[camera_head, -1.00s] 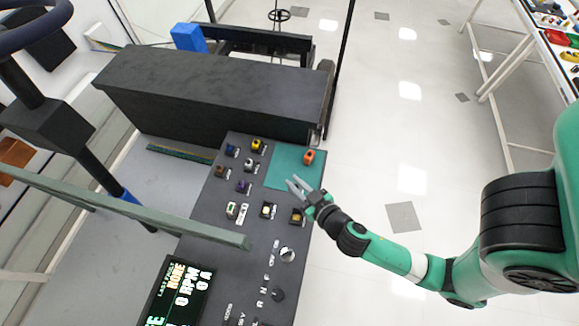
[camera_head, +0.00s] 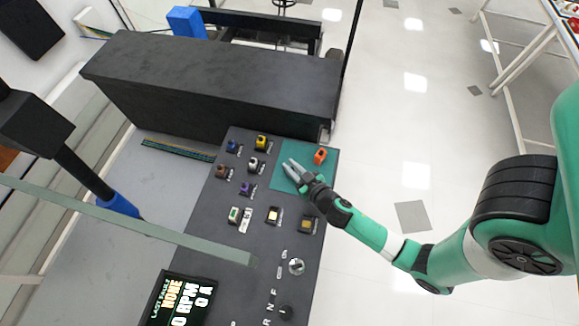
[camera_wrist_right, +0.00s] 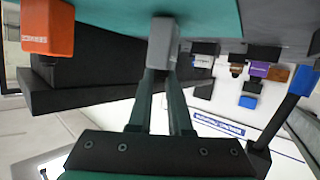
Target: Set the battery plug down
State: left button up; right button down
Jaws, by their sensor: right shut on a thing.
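My right gripper (camera_head: 291,168) reaches over the left part of the teal mat (camera_head: 304,150) on the dark panel. In the right wrist view its two fingers (camera_wrist_right: 162,60) are shut on a small grey block, which I take as the battery plug (camera_wrist_right: 162,42). The plug is close to the mat, but I cannot tell whether it touches. My left gripper is not in view.
Left of the mat, several small colored connectors, including a yellow one (camera_head: 261,142) and a purple one (camera_head: 246,188), sit on the panel. A large dark box (camera_head: 210,85) stands behind it. A lit display (camera_head: 180,300) and knobs are nearer. Open floor lies to the right.

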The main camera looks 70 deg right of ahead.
jog(key=shift+s+a, duration=0.1)
jog(key=shift+f, duration=0.25)
jog(key=c, duration=0.8)
grip_release()
jog(key=shift+c, duration=0.2)
jog(key=shift+r, duration=0.15)
jog(key=shift+r, duration=0.1)
jog(key=b+v, duration=0.2)
jog(key=v, duration=1)
